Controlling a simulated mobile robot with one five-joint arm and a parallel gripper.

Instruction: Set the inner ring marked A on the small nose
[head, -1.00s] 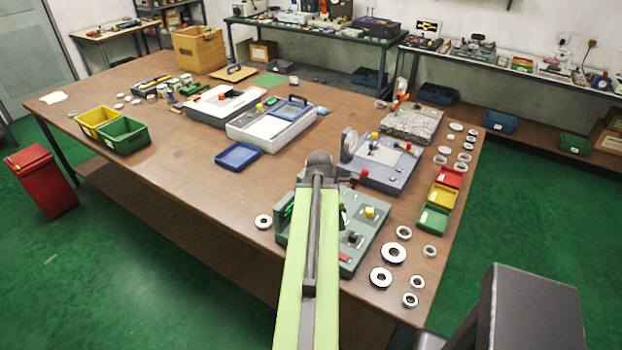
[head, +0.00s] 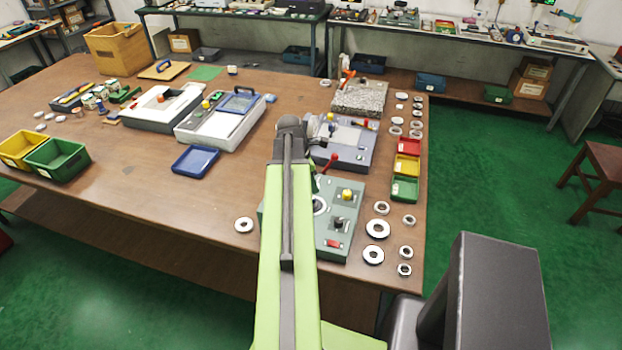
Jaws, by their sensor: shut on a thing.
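My gripper (head: 290,150) is at the far end of my green arm, above the back edge of the green-grey machine (head: 335,222). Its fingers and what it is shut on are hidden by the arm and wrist. A pale round part (head: 320,206) on the machine shows just right of my arm, partly covered; I cannot tell whether it is the small nose. Loose rings lie on the table, among them a large ring (head: 377,229) right of the machine and a ring (head: 244,225) left of it. No mark A can be read.
A grey machine (head: 345,145) with a red-knobbed lever (head: 331,160) stands beyond the green-grey one. Red, yellow and green bins (head: 404,189) line the right table edge. A blue tray (head: 195,160) lies left. The wooden table (head: 150,200) is clear at front left.

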